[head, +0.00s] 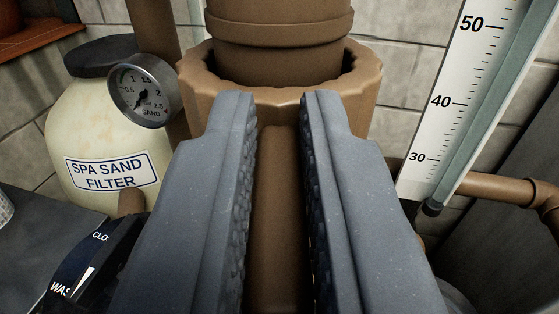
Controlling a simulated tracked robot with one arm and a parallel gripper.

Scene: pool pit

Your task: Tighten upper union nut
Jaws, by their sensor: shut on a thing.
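The upper union nut (203,82) is a wide brown ring with a scalloped edge, at the top middle. My gripper (278,105) has two grey jaws with ribbed inner faces, and their tips reach the near side of the nut. A smooth brown bar (278,190) lies lengthwise between the jaws, below the nut's rim. The jaws are shut on this bar. It appears to meet the front of the nut, but the join is not clear. A thick brown pipe (280,45) with a collar stands inside the nut. The nut's far side is hidden behind that pipe.
A cream spa sand filter (95,140) with a dark lid stands at left, with a round pressure gauge (142,91) near the nut. A dark labelled valve part (85,265) is at lower left. A white level scale (447,100) and brown pipe (500,188) are at right.

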